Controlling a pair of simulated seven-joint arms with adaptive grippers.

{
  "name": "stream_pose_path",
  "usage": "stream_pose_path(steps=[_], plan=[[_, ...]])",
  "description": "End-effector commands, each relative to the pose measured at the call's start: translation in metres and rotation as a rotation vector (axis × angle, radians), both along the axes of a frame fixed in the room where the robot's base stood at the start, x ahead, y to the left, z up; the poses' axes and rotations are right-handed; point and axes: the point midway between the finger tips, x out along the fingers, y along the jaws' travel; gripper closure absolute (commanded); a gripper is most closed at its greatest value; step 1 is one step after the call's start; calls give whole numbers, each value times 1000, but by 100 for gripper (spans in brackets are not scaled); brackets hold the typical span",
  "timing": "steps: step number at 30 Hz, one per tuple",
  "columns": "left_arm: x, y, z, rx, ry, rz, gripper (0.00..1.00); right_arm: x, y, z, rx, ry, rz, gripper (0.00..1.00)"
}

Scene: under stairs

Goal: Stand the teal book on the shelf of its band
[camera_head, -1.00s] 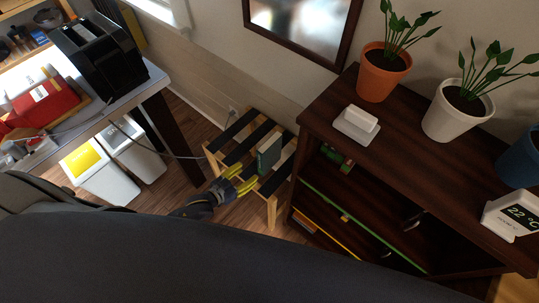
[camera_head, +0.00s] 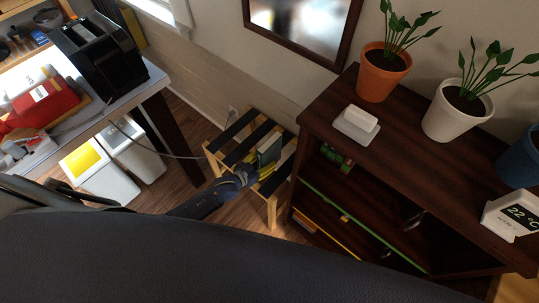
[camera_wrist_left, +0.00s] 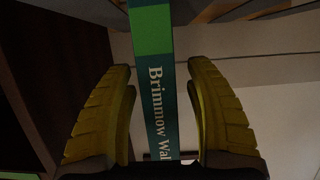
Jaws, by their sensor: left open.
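The teal book (camera_head: 270,150) stands upright on a slatted wooden stool (camera_head: 240,128). In the left wrist view its spine (camera_wrist_left: 160,100) carries pale lettering and a bright green band. My left gripper (camera_head: 260,168) is at the book; its yellow fingers (camera_wrist_left: 165,115) are open on either side of the spine, with a visible gap at each side. A dark wooden bookcase (camera_head: 312,112) stands to the right of the stool. One of its shelves has a green edge strip (camera_head: 375,236), and a lower one a yellow strip (camera_head: 330,238). My right gripper is not in view.
The bookcase top holds an orange pot (camera_head: 383,76), a white pot (camera_head: 455,112), a blue pot (camera_head: 517,160), a white box (camera_head: 357,124) and a temperature display (camera_head: 512,216). Small green items (camera_head: 336,156) sit inside the bookcase. A desk (camera_head: 130,100) and bins (camera_head: 100,170) are at left.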

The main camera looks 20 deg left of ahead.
Motion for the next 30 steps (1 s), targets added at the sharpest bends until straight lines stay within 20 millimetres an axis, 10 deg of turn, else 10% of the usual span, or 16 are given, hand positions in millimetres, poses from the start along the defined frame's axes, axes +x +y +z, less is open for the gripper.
stream_pose_path(steps=[20, 30], plan=[[28, -13, -11, 1, 1, 0, 46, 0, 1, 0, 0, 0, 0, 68], [28, -13, -11, 1, 1, 0, 85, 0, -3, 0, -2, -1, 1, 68]])
